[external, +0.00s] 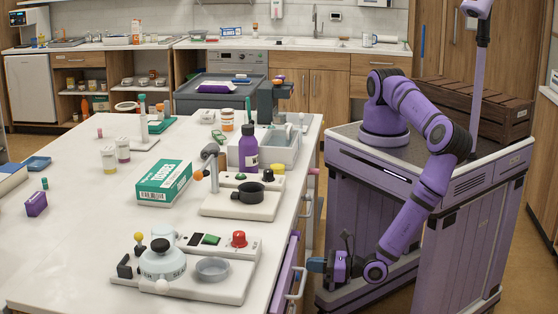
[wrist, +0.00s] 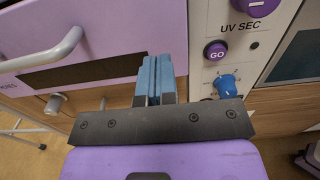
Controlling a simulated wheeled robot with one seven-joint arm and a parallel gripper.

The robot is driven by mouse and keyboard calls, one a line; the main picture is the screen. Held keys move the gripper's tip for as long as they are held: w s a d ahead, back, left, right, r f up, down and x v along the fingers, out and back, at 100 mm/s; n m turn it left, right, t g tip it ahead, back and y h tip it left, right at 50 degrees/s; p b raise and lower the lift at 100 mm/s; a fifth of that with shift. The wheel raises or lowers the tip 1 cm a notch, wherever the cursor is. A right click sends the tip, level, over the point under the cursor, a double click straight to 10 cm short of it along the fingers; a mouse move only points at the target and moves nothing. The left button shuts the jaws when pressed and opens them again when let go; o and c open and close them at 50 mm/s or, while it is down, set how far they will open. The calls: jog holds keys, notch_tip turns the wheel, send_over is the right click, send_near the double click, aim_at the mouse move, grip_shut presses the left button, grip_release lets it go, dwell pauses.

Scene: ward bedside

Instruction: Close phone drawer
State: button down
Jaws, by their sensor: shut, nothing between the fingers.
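The drawer has a pale purple front (wrist: 100,22) with a grey bar handle (wrist: 45,52) at the upper left of the wrist view. In the external view my gripper (external: 314,265) is just right of the handle; contact is unclear.
A panel with a purple GO button (wrist: 215,50) and a blue knob (wrist: 227,86) is right of the drawer. Another handle (external: 305,207) sticks out farther along the counter side. A narrow floor gap separates counter and my base.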

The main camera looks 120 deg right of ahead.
aim_at(296, 262)
jog(key=shift+x, duration=1.4)
jog(key=x, duration=0.3)
jog(key=shift+d, duration=0.15)
jog(key=shift+w+d, duration=0.25)
jog(key=shift+w, duration=0.1)
jog(key=shift+w+d+r, duration=0.1)
jog(key=v, duration=1.5)
jog(key=shift+w, duration=0.1)
